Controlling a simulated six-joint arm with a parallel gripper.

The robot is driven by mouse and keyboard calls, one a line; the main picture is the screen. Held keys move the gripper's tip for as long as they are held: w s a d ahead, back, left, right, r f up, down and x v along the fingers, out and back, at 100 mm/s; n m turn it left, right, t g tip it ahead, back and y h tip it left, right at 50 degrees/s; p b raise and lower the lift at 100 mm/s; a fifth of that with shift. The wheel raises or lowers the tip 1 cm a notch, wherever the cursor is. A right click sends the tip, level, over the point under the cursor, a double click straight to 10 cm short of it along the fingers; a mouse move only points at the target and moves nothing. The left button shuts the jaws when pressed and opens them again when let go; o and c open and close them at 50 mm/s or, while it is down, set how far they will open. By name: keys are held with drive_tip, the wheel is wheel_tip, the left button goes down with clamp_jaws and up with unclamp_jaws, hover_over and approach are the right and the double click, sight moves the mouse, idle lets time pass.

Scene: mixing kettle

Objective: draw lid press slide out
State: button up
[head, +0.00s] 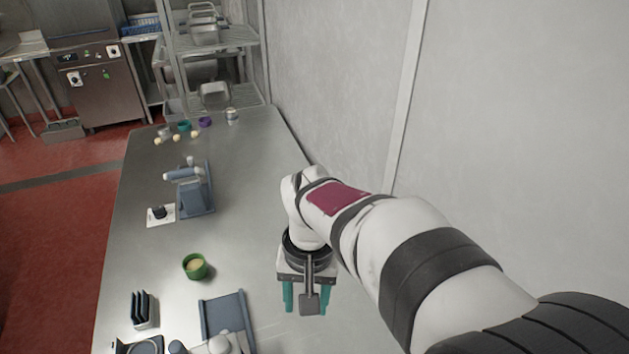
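A blue-grey press-like device (196,192) with a pale lever on top stands upright on the steel table, left of my gripper and farther back. A white plate with a black knob (160,213) lies at its left foot. I cannot tell for certain which part is the slide. My gripper (306,298) points down over the right side of the table. Its two teal fingers are apart, with a grey flat piece showing in front of the space between them. I see nothing held. It is well apart from the press.
A green cup (195,266) with pale contents, a dark slotted rack (143,310) and a blue-grey tray-like stand (226,316) are on the near table (245,200). Small cups and pale balls sit at the far end. A wall (350,90) bounds the right side.

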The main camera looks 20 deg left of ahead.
drive_tip(key=s+a+f+n, duration=0.1)
drive_tip(key=s+a+f, duration=0.1)
drive_tip(key=a, duration=0.3)
drive_tip(key=s+a+f+n, duration=0.2)
drive_tip(key=a+f, duration=0.1)
drive_tip(key=a, duration=0.2)
drive_tip(key=s+a+f+n, duration=0.1)
drive_tip(key=a+f, duration=0.2)
drive_tip(key=a, duration=0.3)
drive_tip(key=shift+s+f+n, duration=0.3)
drive_tip(key=shift+s+n, duration=0.1)
drive_tip(key=shift+f, duration=4.1)
